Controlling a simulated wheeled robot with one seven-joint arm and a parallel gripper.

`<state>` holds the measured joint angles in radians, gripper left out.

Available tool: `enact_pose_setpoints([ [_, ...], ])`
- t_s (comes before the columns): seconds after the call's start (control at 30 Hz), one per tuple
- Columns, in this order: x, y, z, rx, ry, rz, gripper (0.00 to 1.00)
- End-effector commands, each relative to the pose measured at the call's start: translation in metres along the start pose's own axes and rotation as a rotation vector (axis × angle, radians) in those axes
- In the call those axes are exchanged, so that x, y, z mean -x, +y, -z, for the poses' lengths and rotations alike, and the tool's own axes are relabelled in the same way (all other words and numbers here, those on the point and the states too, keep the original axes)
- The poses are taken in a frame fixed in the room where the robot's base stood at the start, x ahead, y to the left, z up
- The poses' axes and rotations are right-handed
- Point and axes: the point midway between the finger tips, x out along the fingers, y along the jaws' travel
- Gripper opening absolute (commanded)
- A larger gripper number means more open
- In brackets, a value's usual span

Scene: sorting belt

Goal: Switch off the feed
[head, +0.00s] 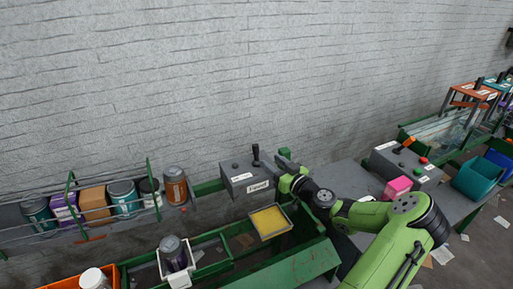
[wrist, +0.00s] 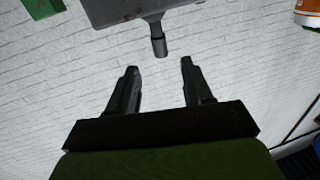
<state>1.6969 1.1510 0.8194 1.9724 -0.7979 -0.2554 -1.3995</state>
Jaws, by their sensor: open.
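A grey control box (head: 243,178) with a black lever (head: 255,153) on top and white labels stands beyond the belt frame; I cannot read the labels surely. My gripper is partly hidden beside this box's right side in the head view. In the wrist view my gripper (wrist: 159,70) is open and empty. A lever (wrist: 158,40) sticks out from a grey box (wrist: 128,9) there, its end just ahead of the gap between my fingertips. It does not appear to touch either finger.
A second grey panel (head: 388,165) with an orange-tipped lever, a red button and a green button stands right, near a pink block (head: 398,187). A yellow-filled tray (head: 268,222) lies below my gripper. Cans and boxes line a rack (head: 158,190) at left. The brick wall is behind.

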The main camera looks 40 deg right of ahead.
Motion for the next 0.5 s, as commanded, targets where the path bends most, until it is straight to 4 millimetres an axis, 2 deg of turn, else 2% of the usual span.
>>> enact_pose_setpoints([
  [0.1, -0.032, -0.001, 0.001, 0.0, 0.002, 0.002, 0.5],
  [0.3, -0.077, -0.001, 0.001, -0.003, 0.002, 0.0, 0.5],
  [0.5, -0.097, 0.001, 0.0, -0.002, 0.0, -0.002, 0.5],
])
